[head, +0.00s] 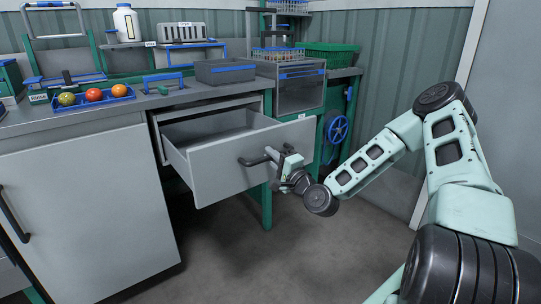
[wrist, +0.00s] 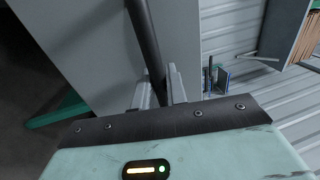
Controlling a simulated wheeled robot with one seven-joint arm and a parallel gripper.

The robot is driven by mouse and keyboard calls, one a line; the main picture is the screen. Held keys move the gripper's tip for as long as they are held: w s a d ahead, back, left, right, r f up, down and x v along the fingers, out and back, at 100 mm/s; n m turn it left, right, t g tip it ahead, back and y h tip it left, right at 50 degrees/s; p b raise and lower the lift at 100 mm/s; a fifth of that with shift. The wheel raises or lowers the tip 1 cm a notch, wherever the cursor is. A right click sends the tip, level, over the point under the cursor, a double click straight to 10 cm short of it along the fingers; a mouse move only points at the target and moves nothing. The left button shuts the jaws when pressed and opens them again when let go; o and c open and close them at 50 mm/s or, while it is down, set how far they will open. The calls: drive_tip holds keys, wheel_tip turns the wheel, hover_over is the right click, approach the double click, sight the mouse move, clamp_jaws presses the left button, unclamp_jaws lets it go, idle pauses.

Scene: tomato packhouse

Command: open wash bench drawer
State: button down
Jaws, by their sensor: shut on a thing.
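The grey wash bench drawer (head: 225,158) is pulled well out of the bench in the head view, and its empty-looking inside shows. Its dark bar handle (head: 254,161) runs across the front panel. My gripper (head: 278,158) is at the right part of the handle, shut on it. In the wrist view the handle (wrist: 146,40) comes down between the two fingers of my gripper (wrist: 158,88), with the drawer front (wrist: 85,50) beside it. The fingertips are partly hidden by the handle and my wrist.
A closed cupboard door (head: 85,205) is left of the drawer. A blue handwheel (head: 337,129) is behind my arm. The floor below the drawer is clear.

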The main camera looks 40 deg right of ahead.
idle(0.3)
drive_tip(key=c, duration=1.5)
unclamp_jaws()
drive_tip(key=shift+s, duration=0.1)
drive_tip(key=s+f+p, duration=0.1)
drive_tip(key=s+p, duration=0.1)
drive_tip(key=s, duration=0.6)
drive_tip(key=s+f+p, duration=0.2)
drive_tip(key=s+p, duration=0.1)
drive_tip(key=s, duration=0.6)
drive_tip(key=shift+d+f, duration=0.25)
drive_tip(key=shift+d, duration=0.05)
